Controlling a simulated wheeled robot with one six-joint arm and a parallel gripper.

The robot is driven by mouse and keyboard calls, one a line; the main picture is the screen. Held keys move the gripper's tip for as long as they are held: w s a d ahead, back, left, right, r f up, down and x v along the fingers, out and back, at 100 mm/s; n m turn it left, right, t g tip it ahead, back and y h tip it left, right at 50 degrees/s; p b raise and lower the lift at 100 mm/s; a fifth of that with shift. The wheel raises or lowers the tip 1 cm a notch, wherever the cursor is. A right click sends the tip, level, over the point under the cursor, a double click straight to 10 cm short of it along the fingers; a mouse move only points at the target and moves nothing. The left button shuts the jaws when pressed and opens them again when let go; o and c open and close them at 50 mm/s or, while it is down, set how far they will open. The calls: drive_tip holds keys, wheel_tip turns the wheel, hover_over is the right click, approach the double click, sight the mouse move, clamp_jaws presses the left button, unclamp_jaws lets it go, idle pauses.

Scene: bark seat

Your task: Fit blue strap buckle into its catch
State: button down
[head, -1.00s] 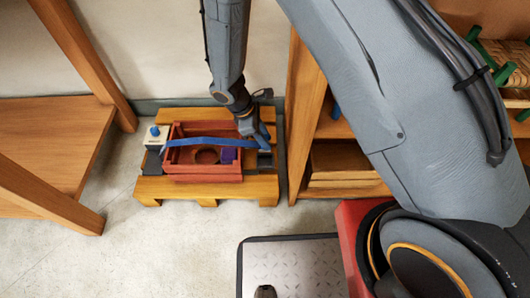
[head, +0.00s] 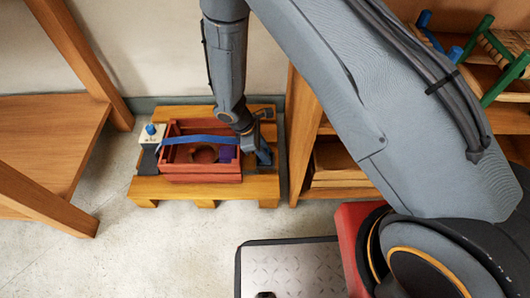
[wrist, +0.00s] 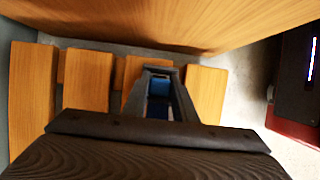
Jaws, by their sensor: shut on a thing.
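The blue strap (head: 200,139) runs over the top of the red crate (head: 200,175), from a pale post with a blue knob (head: 150,133) on the left to my gripper (head: 263,153) on the right. My gripper is shut on the strap's right end, low beside the crate's right wall. In the wrist view my gripper (wrist: 158,100) shows dark fingers with a blue piece, the buckle (wrist: 158,88), between them. The catch is hidden or too small to make out under my gripper, so I cannot tell whether the buckle touches it.
The crate stands on a wooden pallet (head: 165,188) by the wall. A wooden shelf unit (head: 303,125) stands close on the right of the pallet. A wooden bench (head: 50,130) is on the left. The floor in front of the pallet is clear.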

drive_tip(key=shift+f, duration=0.3)
drive_tip(key=c, duration=1.5)
unclamp_jaws()
drive_tip(key=shift+o, duration=0.2)
drive_tip(key=shift+r, duration=0.4)
drive_tip(key=s+a+r+m+y+p, duration=0.1)
drive_tip(key=a+r+p, duration=0.2)
drive_tip(key=r, duration=0.7)
drive_tip(key=a+r+m+p, duration=0.1)
drive_tip(key=a+r+p, duration=0.15)
drive_tip(key=r, duration=0.75)
drive_tip(key=s+d+r+m+y, duration=0.1)
drive_tip(key=s+r+m+y, duration=0.4)
drive_tip(key=s+r, duration=1.6)
wheel_tip(320, 180, up, 4)
drive_tip(key=m, duration=0.4)
drive_tip(key=shift+s+d+m, duration=0.3)
drive_tip(key=shift+d, duration=0.05)
